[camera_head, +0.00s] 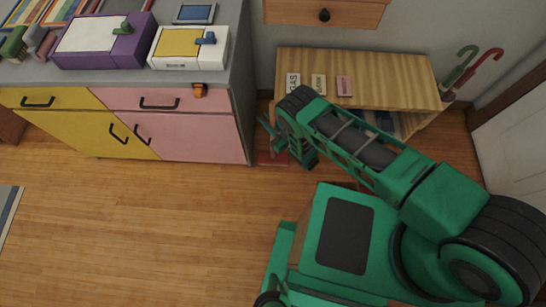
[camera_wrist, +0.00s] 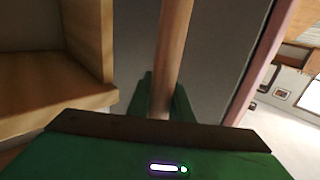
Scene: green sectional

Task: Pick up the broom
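In the wrist view, a brown wooden handle (camera_wrist: 174,50), which I take to be the broom's, runs from the top edge down to my gripper. My gripper (camera_wrist: 165,92) has a green finger on each side of the handle, with no clear gap, and looks shut on it. The broom's lower end is hidden behind the gripper body. In the head view, my gripper (camera_head: 267,134) is low between the pink cabinet and the wooden shelf. The handle cannot be made out there. A small red thing (camera_head: 270,158) lies on the floor below; I cannot tell what it is.
The pink and yellow cabinet (camera_head: 200,135) stands left of the gripper, with purple and white boxes on top. The wooden shelf (camera_head: 390,75) is behind my arm, with two umbrellas (camera_head: 480,72) at its right. A drawer (camera_head: 335,12) overhangs above. The wooden floor (camera_head: 140,235) is clear.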

